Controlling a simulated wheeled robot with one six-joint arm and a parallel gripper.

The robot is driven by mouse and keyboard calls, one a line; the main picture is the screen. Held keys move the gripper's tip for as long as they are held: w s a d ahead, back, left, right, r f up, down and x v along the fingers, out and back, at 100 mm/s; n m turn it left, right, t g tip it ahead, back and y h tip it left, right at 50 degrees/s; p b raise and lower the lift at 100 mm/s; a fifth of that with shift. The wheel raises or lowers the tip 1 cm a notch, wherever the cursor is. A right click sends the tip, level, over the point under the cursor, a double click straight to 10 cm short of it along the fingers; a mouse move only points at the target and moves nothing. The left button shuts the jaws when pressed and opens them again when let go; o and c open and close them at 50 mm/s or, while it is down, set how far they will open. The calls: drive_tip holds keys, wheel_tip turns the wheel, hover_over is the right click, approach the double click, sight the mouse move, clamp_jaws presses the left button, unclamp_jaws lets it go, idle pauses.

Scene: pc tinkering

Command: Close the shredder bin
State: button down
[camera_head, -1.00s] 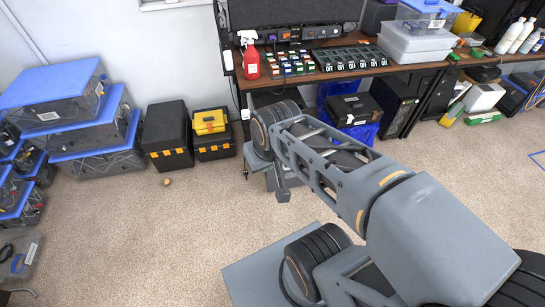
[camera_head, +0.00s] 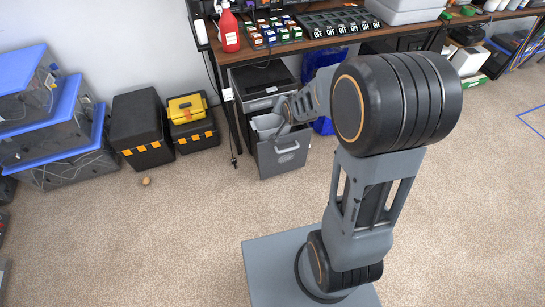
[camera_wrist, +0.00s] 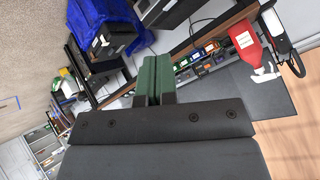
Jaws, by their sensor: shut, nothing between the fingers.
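The shredder (camera_head: 258,82) stands under the table's left end in the head view, with a black top. Its grey bin (camera_head: 283,158) is pulled out at the front, and its open top shows beside my arm. The front panel with its handle faces the room. My arm reaches down behind its large black joint to the bin's top area. Part of the arm is hidden there, and whether it touches the bin is unclear. In the wrist view my gripper (camera_wrist: 155,78) has its green fingers together with nothing between them. The bin is not clearly seen in that view.
The table (camera_head: 325,42) stands above the shredder, with a red spray bottle (camera_head: 228,28) near its left end. Black toolboxes (camera_head: 142,128) stand on the left. The floor in front of the bin is open.

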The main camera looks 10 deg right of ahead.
drive_tip(key=w+f+m+t+y+b, duration=0.1)
drive_tip(key=w+f+m+t+b, duration=0.2)
drive_tip(key=f, duration=0.8)
drive_tip(key=w+f+m+t+b, duration=0.1)
drive_tip(key=w+f+b, duration=0.35)
drive_tip(key=f, duration=0.55)
drive_tip(key=m+t+y+b, duration=0.2)
drive_tip(key=m+t+b, duration=0.3)
drive_tip(key=b, duration=0.4)
approach(269, 144)
drive_tip(key=shift+m+g, duration=0.3)
drive_tip(key=shift+m, duration=0.3)
drive_tip(key=w+b, duration=0.1)
drive_tip(key=w, duration=0.1)
drive_tip(key=w+b, duration=0.1)
drive_tip(key=w, duration=0.2)
drive_tip(key=w+a+b, duration=0.1)
drive_tip(key=w+b, duration=0.1)
drive_tip(key=shift+w+r, duration=0.25)
drive_tip(key=shift+d+h, duration=0.1)
drive_tip(key=shift+h, duration=0.3)
